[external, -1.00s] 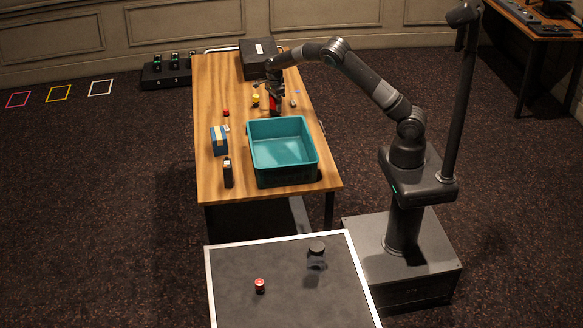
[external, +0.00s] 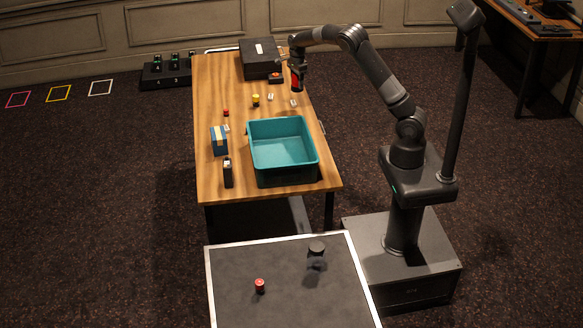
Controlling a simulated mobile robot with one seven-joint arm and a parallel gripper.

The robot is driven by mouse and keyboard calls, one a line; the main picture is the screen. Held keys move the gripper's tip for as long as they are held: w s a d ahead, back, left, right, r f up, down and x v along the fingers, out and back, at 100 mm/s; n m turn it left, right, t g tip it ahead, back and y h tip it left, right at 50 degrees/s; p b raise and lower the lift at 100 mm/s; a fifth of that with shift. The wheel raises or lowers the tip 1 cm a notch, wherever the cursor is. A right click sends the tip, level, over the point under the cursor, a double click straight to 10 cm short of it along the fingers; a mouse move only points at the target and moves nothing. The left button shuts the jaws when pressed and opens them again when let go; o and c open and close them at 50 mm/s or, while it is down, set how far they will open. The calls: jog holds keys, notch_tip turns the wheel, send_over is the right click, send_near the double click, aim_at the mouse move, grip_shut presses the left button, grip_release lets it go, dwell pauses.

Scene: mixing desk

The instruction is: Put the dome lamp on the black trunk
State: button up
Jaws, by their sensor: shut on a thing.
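My gripper (external: 297,74) is above the far right edge of the wooden desk. It is shut on a small red and dark thing (external: 297,83), which hangs below it. This may be the dome lamp, but it is too small to tell its shape. A large black top with a pale metal edge (external: 235,300), likely the black trunk, is at the bottom of the view, far from my gripper. A red can-like thing (external: 260,286) and a dark round-topped thing (external: 317,249) stand on it.
The wooden desk (external: 215,180) holds a teal bin (external: 283,145), a black box (external: 260,58), a blue box (external: 218,140), a dark upright thing (external: 228,173), a yellow-topped piece (external: 256,100) and a dark box with an orange top (external: 276,77).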

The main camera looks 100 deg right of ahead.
jog(key=r, duration=0.3)
jog(key=w+r, duration=0.1)
jog(key=r, duration=0.1)
jog(key=shift+a, duration=0.3)
jog(key=w+a+n, duration=0.5)
jog(key=w+a, duration=0.6)
jog(key=a, duration=0.2)
jog(key=w+a+n, duration=0.6)
jog(key=w+a, duration=0.5)
jog(key=a, duration=0.3)
jog(key=w+a+n, duration=0.2)
jog(key=a+n, duration=0.3)
jog(key=a, duration=1.3)
jog(key=w+a+n, duration=0.3)
jog(key=a+n, duration=0.2)
jog(key=a, duration=1.2)
jog(key=n, duration=1.3)
send_over(330, 298)
notch_tip(330, 298, down, 30)
jog(key=shift+r, duration=0.1)
jog(key=shift+f, duration=0.2)
